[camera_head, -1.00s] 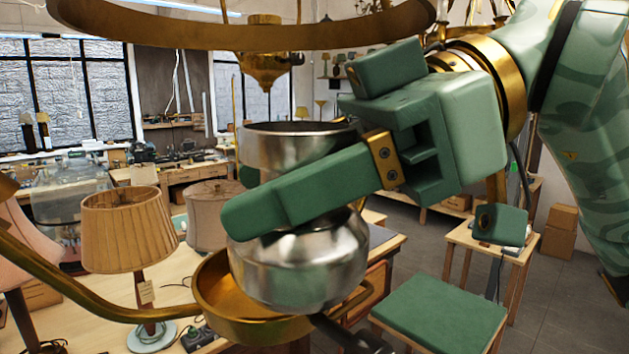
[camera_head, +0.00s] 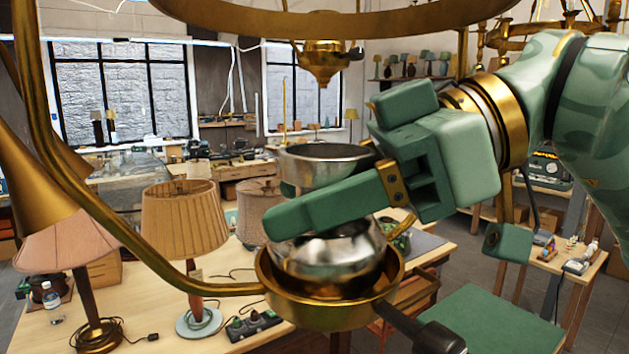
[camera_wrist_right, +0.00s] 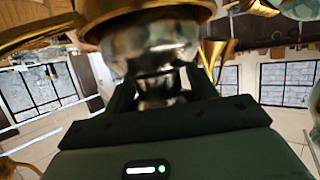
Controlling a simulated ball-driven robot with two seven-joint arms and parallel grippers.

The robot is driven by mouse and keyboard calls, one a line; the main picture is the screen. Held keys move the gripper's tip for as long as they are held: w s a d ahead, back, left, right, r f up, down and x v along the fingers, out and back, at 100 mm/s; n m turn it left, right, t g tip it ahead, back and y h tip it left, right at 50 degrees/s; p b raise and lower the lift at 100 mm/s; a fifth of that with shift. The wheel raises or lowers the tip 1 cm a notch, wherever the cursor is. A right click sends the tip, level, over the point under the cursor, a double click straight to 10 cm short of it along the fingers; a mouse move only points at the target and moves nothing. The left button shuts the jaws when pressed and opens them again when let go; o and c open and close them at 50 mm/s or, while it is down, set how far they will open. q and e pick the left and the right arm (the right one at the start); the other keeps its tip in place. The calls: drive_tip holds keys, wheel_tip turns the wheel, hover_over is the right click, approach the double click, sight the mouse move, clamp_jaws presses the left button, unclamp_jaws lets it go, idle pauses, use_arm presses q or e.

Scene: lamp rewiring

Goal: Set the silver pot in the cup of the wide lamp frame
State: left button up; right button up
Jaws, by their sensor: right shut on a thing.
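The silver pot (camera_head: 330,258) has a round lower body, a narrow neck and a flared upper rim. My right gripper (camera_head: 283,206) is shut around its neck, one finger in front and the other mostly hidden behind. The pot is upright, its lower part inside the brass cup (camera_head: 322,312) of the wide lamp frame (camera_head: 105,215). The cup's front wall hides the pot's base, so I cannot tell whether it touches the bottom. In the right wrist view the pot (camera_wrist_right: 150,50) is between both fingers, with the cup (camera_wrist_right: 95,12) at the top edge. My left gripper is out of view.
The frame's curved brass arm rises at left to a large ring (camera_head: 300,27) overhead. A dark-handled rod (camera_head: 425,330) is beside the cup at lower right. Lamps, including a pleated tan one (camera_head: 183,218), stand on the workbench behind. A green-topped stool (camera_head: 490,320) is at lower right.

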drive_tip(key=shift+f+p, duration=0.2)
drive_tip(key=shift+p, duration=0.2)
idle(0.4)
drive_tip(key=o, duration=1.5)
